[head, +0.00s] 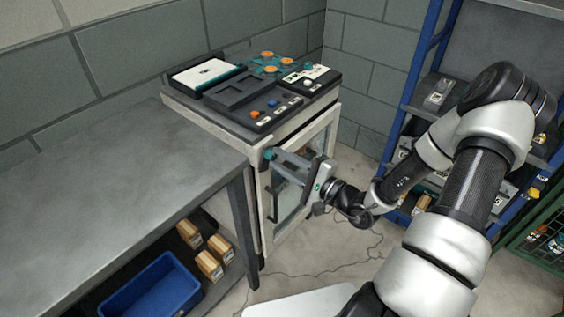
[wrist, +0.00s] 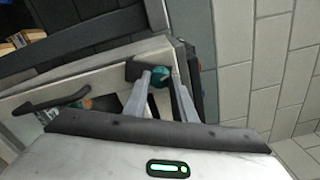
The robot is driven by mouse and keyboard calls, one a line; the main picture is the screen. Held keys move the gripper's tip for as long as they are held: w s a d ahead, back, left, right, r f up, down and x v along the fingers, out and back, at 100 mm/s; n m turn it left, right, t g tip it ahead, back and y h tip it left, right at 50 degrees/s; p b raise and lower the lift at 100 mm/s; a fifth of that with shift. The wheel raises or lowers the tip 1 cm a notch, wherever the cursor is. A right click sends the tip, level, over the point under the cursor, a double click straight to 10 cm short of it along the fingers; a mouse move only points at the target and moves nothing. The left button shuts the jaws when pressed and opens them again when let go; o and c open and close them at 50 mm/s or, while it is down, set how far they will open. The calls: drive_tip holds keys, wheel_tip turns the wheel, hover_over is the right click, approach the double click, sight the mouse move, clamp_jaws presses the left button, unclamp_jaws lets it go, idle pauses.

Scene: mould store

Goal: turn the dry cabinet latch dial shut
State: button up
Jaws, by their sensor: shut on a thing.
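The dry cabinet (head: 255,185) is pale with a glass door and stands beyond the end of the grey bench. Its latch dial (head: 269,153) is a small teal knob at the upper left of the door front. The dial (wrist: 161,76) also shows at the tips of my fingers in the wrist view, beside a dark block. My gripper (head: 272,157) reaches in from the right and is shut on the dial. The fingers hide part of the dial, so its exact angle is hard to read. The door looks closed.
A dark device panel (head: 265,100) with knobs and small boxes sits on the cabinet top. The grey bench (head: 110,190) stands at left, with a blue bin (head: 155,288) beneath. A blue-framed shelf (head: 415,75) is at right. A dark door handle (wrist: 50,103) is near my gripper.

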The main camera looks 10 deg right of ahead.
drive_tip(key=shift+n+b, duration=1.3)
drive_tip(key=shift+n, duration=1)
drive_tip(key=o, duration=1)
drive_tip(key=shift+o, duration=0.2)
drive_tip(key=shift+s, duration=0.1)
drive_tip(key=p+v, duration=0.1)
drive_tip(key=v, duration=1.6)
drive_tip(key=shift+p, duration=0.3)
drive_tip(key=shift+d, duration=0.1)
